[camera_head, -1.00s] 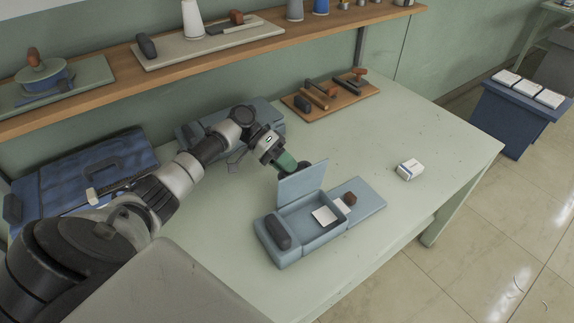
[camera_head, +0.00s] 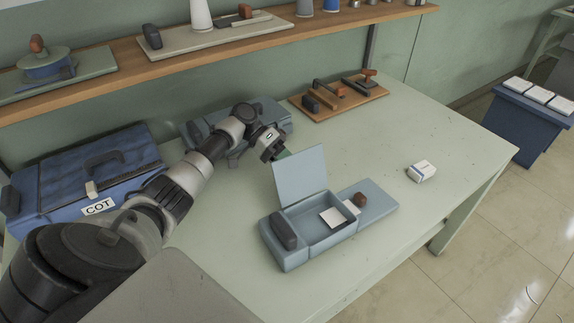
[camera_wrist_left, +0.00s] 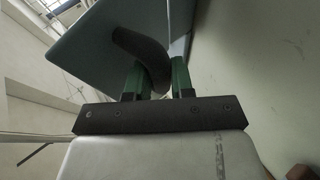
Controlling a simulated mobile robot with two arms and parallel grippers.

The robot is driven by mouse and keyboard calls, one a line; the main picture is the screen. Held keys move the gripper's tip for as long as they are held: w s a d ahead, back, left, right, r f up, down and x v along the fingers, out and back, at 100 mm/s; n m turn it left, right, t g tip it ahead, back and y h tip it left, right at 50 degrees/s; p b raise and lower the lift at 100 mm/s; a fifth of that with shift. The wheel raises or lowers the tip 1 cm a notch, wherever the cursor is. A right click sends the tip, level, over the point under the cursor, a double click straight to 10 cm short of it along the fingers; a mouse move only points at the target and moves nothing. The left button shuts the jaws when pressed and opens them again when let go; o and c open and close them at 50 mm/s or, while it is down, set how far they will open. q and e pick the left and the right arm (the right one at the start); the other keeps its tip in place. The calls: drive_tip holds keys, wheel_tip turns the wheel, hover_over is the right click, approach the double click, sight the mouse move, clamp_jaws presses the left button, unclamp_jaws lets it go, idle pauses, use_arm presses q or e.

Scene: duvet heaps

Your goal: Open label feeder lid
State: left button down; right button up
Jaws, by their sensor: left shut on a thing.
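The label feeder is a light blue box (camera_head: 290,262) on the green table. Its flat lid (camera_head: 302,172) stands up steeply at the box's back edge, so the compartment shows open with a white label (camera_head: 331,217) by it. My left gripper (camera_head: 281,156) is behind the lid, its fingers mostly hidden there in the head view. In the left wrist view its green fingers (camera_wrist_left: 160,78) are shut at a dark curved handle (camera_wrist_left: 140,48) on the lid (camera_wrist_left: 105,35). My right gripper is not in view.
A dark grip (camera_head: 283,230) sits at the box's left end and a brown knob (camera_head: 361,199) at its right. A small white box (camera_head: 421,172) lies to the right. A blue case (camera_head: 85,180) stands left; a stamp tray (camera_head: 338,97) is behind. The table's right side is mostly clear.

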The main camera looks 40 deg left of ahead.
use_arm(q)
drive_tip(key=shift+f, duration=0.1)
drive_tip(key=c, duration=1)
unclamp_jaws()
drive_tip(key=shift+w, duration=0.1)
drive_tip(key=shift+o, duration=0.2)
drive_tip(key=b+v, duration=0.2)
drive_tip(key=v, duration=0.9)
drive_tip(key=shift+d+f, duration=0.1)
drive_tip(key=shift+f, duration=0.05)
